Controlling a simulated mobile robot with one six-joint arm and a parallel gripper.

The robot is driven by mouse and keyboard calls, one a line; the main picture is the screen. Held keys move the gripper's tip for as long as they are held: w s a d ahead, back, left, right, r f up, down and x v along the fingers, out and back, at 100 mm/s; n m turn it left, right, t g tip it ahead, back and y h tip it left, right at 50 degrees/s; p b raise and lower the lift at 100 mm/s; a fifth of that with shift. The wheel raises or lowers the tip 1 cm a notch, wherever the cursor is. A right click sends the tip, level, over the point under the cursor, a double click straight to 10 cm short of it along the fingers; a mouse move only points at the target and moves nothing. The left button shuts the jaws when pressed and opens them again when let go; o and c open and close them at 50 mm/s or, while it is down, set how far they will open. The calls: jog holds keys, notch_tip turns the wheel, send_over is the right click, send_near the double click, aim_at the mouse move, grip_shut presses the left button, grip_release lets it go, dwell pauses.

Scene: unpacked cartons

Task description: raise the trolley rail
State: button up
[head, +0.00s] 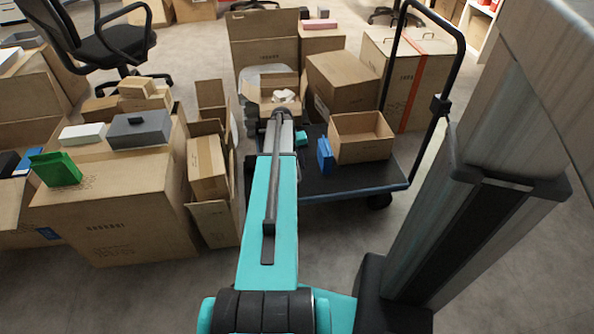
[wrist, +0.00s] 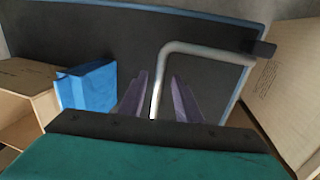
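The trolley rail (wrist: 208,47) shows in the wrist view as a bent grey metal tube over the dark trolley deck (wrist: 110,38). A black fitting sits at its upper right end. My gripper (wrist: 160,78) is open, with its two purple fingers apart. One leg of the rail runs down between them; I cannot tell whether either finger touches it. In the head view the trolley (head: 345,183) has a black upright handle (head: 461,75) at its right. My arm hides the fingers there, and I cannot make out the grey rail.
A blue object (head: 325,156) and an open carton (head: 362,138) stand on the deck, left of my fingers in the wrist view. A carton wall (wrist: 288,95) rises close on the right there. Cartons crowd the left; the floor at front left is clear.

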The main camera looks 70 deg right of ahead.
jog(key=shift+s+d+f, duration=0.1)
jog(key=shift+s+f, duration=0.1)
jog(key=shift+f, duration=0.75)
grip_shut()
jog(key=shift+s+r, duration=0.1)
jog(key=shift+r, duration=0.05)
